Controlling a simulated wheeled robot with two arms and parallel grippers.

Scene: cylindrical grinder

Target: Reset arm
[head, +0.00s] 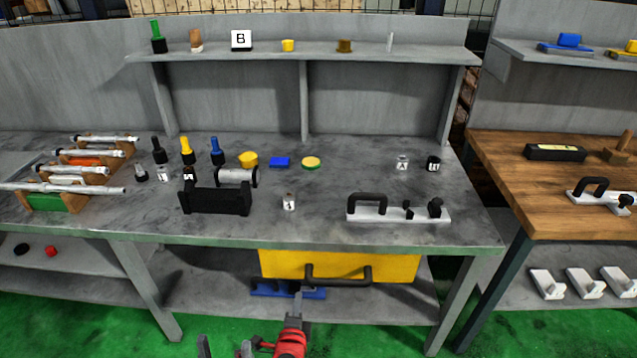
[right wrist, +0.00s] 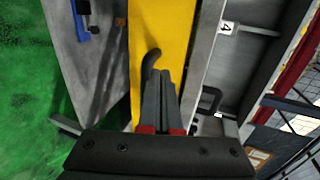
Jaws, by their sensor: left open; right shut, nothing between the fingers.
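My left gripper (head: 225,347) shows only as two fingertips at the bottom edge of the head view, spread apart and empty. My right gripper (head: 297,295) points forward, low in front of the bench; its red part shows at the bottom. In the right wrist view its two fingers (right wrist: 163,98) lie together with nothing between them. Their tips are near the black handle of the yellow drawer (right wrist: 148,20); whether they touch it I cannot tell. In the head view the yellow drawer (head: 400,266) hangs under the bench top, its black handle (head: 338,281) in front.
The grey workbench (head: 330,224) holds a black block (head: 215,200), a plate with a black handle (head: 398,211), bottles and shafts on racks. A shelf (head: 220,54) stands above. A wooden bench (head: 505,180) is on the right. Green floor (head: 400,346) lies open in front.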

